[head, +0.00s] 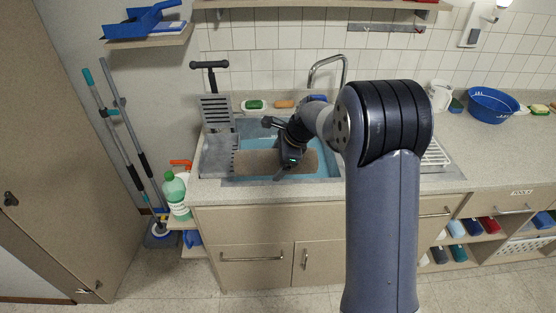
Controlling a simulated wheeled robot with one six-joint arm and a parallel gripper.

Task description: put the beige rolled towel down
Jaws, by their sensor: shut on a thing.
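The beige rolled towel (255,162) lies lengthwise across the picture at the sink (216,158), over its blue basin. It looks brownish beige and roughly cylindrical. My gripper (288,165) comes down on it from above, right of its middle, and is shut on it. My gripper and wrist hide part of the towel. I cannot tell whether the towel touches the sink's floor or rim or is held above it.
A tap (328,70) rises behind the sink. A grey slotted rack (216,112) stands at its left. A blue bowl (492,104) stands on the right counter (462,140), which has free room. A green bottle (175,195) stands left of the cabinet.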

